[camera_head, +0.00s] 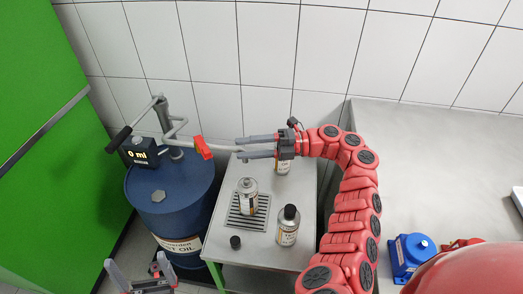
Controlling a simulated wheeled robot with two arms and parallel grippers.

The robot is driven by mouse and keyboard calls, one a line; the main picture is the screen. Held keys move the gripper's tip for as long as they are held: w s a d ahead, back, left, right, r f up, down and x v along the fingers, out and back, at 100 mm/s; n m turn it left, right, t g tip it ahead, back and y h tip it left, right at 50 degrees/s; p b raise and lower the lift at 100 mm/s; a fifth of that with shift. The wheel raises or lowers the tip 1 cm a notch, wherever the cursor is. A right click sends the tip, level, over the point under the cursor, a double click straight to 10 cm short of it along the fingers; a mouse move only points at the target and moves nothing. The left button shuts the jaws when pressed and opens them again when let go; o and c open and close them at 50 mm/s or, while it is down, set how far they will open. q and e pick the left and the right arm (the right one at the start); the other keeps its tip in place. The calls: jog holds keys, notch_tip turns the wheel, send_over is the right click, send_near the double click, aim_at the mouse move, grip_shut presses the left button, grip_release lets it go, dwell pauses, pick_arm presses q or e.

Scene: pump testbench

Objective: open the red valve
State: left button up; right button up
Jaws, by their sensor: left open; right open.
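The red valve (202,147) is a small red handle on the grey pump pipe above the blue oil drum (160,208). My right gripper (239,148) comes in from the right, open, with its fingers pointing left. Its fingertips are right of the red valve, with a visible gap to it, and lie near the end of the pump's spout (225,148). I cannot tell whether they touch the spout. My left gripper (136,260) is low at the bottom left, open and empty, in front of the drum.
A grey metal table (305,190) right of the drum holds several bottles, including a silver one (248,198) on a grate and a black-capped one (288,226). A black cap (235,242) lies nearby. A counter (435,150) with a blue device (412,252) is at right.

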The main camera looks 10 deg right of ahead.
jog(key=shift+s+d, duration=0.15)
jog(key=shift+d, duration=0.85)
jog(key=shift+s+d, duration=0.1)
jog(key=shift+d, duration=0.85)
